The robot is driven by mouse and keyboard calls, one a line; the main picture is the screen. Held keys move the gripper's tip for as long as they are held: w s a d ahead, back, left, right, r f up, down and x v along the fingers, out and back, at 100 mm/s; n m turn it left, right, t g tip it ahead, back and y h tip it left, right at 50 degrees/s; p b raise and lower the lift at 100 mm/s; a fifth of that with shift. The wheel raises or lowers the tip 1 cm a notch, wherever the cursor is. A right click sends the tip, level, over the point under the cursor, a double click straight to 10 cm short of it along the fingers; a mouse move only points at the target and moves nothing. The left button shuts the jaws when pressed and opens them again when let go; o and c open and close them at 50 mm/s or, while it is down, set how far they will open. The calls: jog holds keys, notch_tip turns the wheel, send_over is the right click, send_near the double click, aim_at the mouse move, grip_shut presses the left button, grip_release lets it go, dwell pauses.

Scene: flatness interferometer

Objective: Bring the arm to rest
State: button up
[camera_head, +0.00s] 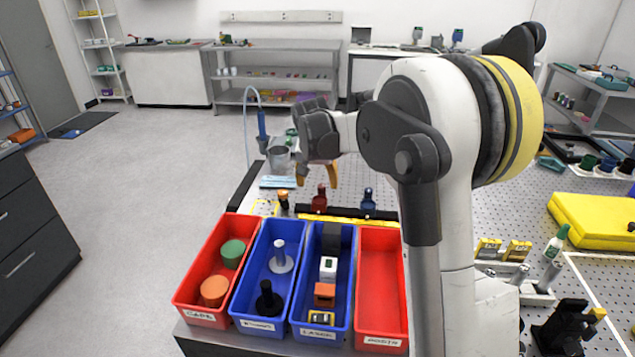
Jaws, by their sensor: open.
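My gripper (317,173) is in the camera_head view, left of the white and dark links of my arm. It points down above the far side of the bins, and its yellow-orange fingertips are apart. I see nothing between the fingers. My arm reaches up from the lower right and bends over to the left. It hides part of the perforated table and the right side of the red bin.
Below stand a red bin with green and orange caps (187,292), two blue bins (243,295) (300,300) with small parts, and an empty-looking red bin (380,290). A red bottle (320,200) and a blue one (368,201) stand behind.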

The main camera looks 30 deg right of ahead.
dwell(0.3)
jog(key=s+a+r+n+t+y, duration=0.1)
jog(key=s+a+r+n, duration=0.1)
jog(key=s+a+r, duration=0.35)
jog(key=s+a+r+n+t, duration=0.1)
jog(key=s+a+r, duration=0.15)
jog(key=s, duration=0.65)
jog(key=s+a+f+n, duration=0.2)
jog(key=s+a, duration=0.1)
jog(key=s, duration=0.6)
jog(key=s+a+f+n+t+y, duration=0.1)
jog(key=s+a, duration=0.3)
jog(key=s, duration=0.5)
jog(key=shift+s+a+f+n+y, duration=0.2)
jog(key=shift+f+n+y, duration=0.15)
jog(key=shift+f, duration=0.3)
